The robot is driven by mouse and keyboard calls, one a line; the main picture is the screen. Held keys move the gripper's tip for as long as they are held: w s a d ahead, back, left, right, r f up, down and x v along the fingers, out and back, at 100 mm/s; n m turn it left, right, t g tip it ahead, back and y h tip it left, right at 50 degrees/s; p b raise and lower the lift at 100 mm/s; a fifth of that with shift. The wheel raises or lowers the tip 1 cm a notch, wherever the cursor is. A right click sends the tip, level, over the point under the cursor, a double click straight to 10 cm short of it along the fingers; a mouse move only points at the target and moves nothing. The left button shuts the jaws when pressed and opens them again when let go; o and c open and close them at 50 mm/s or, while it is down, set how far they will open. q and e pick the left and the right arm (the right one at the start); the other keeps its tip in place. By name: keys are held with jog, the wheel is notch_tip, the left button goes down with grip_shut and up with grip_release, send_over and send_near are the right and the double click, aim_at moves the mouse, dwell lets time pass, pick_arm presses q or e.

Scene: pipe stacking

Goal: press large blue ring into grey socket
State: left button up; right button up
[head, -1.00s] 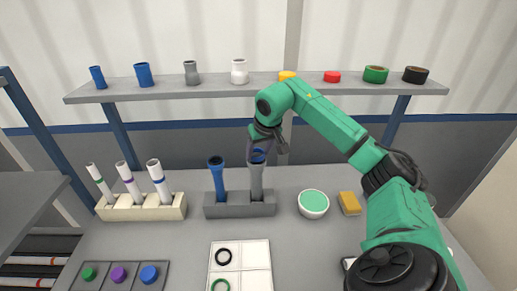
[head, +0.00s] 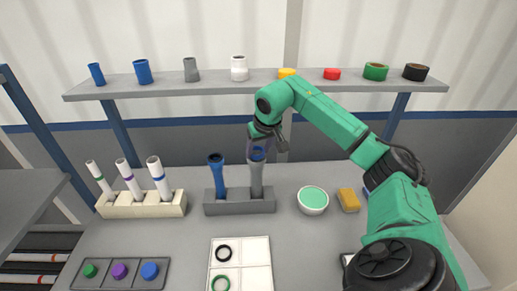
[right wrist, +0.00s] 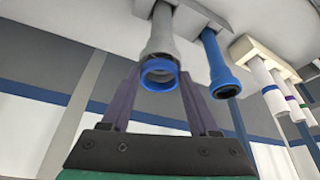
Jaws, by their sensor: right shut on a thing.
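The large blue ring (head: 257,153) is at the top mouth of the grey socket (head: 256,180), an upright grey pipe in the grey rack. In the right wrist view the ring (right wrist: 160,73) sits at the flared end of the grey socket (right wrist: 162,40), roughly in line with it; how deep it sits I cannot tell. My right gripper (head: 260,148) is at the socket's top, shut on the ring. In the right wrist view its purple fingers (right wrist: 160,78) stand on either side of the ring. My left gripper is not in view.
A blue pipe (head: 217,177) stands close to the left in the same rack (head: 240,209). A cream rack (head: 142,211) holds white tubes. A green-topped bowl (head: 313,201) and yellow block (head: 349,200) lie to the right. A shelf (head: 215,90) runs behind.

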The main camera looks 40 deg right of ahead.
jog(key=shift+f, duration=0.15)
dwell(0.3)
jog(key=shift+p, duration=0.35)
jog(key=o, duration=1.4)
jog(key=shift+o, duration=0.3)
notch_tip(320, 180, up, 7)
jog(key=p, duration=0.6)
jog(key=shift+p, duration=0.35)
